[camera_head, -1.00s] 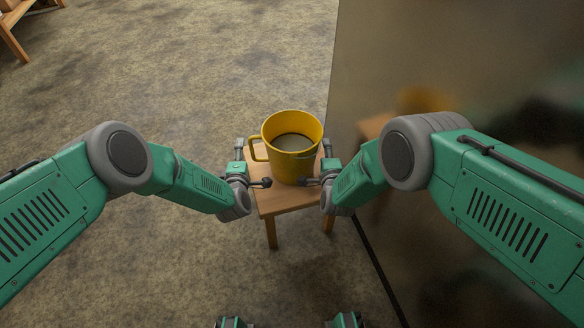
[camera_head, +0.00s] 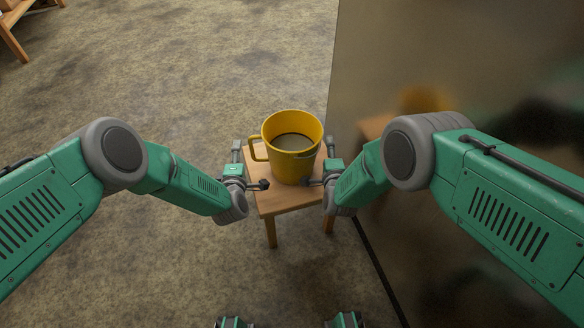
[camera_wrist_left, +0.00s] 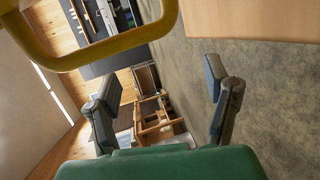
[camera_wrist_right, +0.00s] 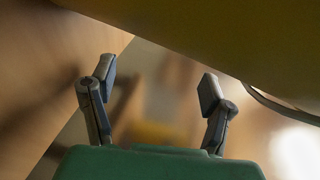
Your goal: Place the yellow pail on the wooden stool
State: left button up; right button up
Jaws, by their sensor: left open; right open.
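The yellow pail (camera_head: 291,160) stands upright on the wooden stool (camera_head: 285,198), with greyish contents visible inside and its handle toward the left. My left gripper (camera_head: 250,166) is open beside the pail's left side, near the handle and apart from it. In the left wrist view the yellow handle (camera_wrist_left: 125,42) crosses above the open, empty fingers, and the stool top (camera_wrist_left: 250,20) shows at upper right. My right gripper (camera_head: 318,164) is open close to the pail's right side; whether it touches cannot be told. In the right wrist view the pail (camera_wrist_right: 220,40) fills the upper right.
A large shiny metal wall (camera_head: 460,80) stands close to the right of the stool, near my right arm, and reflects the pail. Another piece of wooden furniture (camera_head: 14,36) is at the far upper left. The floor (camera_head: 200,80) left of the stool is clear.

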jog(key=shift+s, duration=0.1)
pick_arm(q)
jog(key=v, duration=1.1)
pick_arm(e)
jog(key=v, duration=1.1)
jog(key=shift+s, duration=0.35)
jog(key=shift+r, duration=0.1)
